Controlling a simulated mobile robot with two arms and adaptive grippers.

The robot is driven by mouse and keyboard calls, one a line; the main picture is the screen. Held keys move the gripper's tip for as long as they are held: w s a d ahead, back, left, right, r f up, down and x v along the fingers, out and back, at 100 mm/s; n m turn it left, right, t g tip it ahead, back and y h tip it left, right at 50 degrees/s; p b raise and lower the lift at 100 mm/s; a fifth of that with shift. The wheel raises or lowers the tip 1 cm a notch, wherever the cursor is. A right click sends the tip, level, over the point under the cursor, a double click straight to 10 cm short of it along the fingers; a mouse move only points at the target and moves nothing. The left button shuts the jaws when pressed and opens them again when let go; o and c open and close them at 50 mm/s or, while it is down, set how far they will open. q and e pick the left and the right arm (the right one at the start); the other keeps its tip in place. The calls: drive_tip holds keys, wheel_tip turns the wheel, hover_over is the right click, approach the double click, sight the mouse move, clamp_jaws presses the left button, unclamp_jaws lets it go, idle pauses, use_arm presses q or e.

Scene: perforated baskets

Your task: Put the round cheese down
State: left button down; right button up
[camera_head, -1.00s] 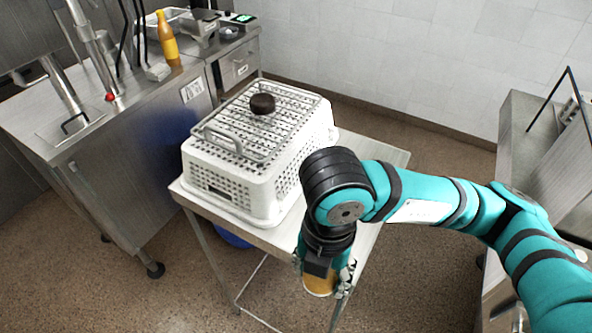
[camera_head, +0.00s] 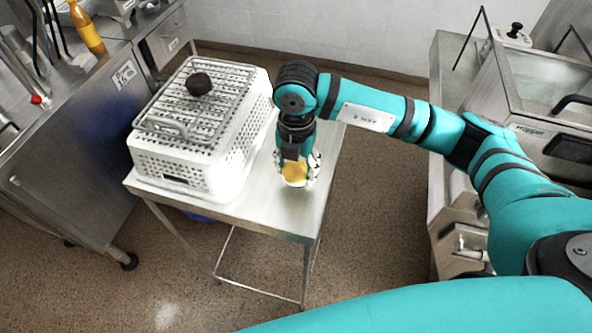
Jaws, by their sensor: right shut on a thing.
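The round cheese (camera_head: 294,175) is a yellow-orange disc held in my right gripper (camera_head: 297,170). The gripper points down and is shut on the cheese, with fingers on both sides of it. Both are over the right part of the small steel table (camera_head: 262,215), to the right of the white basket. I cannot tell whether the cheese touches the table top. My left gripper is out of view.
A white perforated basket (camera_head: 180,170) with a wire rack (camera_head: 165,128) on top fills the table's left part. A dark round thing (camera_head: 199,84) sits on the rack. Steel counters stand left and right. The table's front right is clear.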

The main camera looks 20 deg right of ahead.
sight(296, 178)
wheel_tip(296, 178, down, 2)
drive_tip(key=shift+s+f+p, duration=0.1)
drive_tip(key=shift+p, duration=0.6)
drive_tip(key=shift+f, duration=0.65)
drive_tip(key=o, duration=0.7)
drive_tip(key=shift+f, duration=0.1)
drive_tip(key=o, duration=0.5)
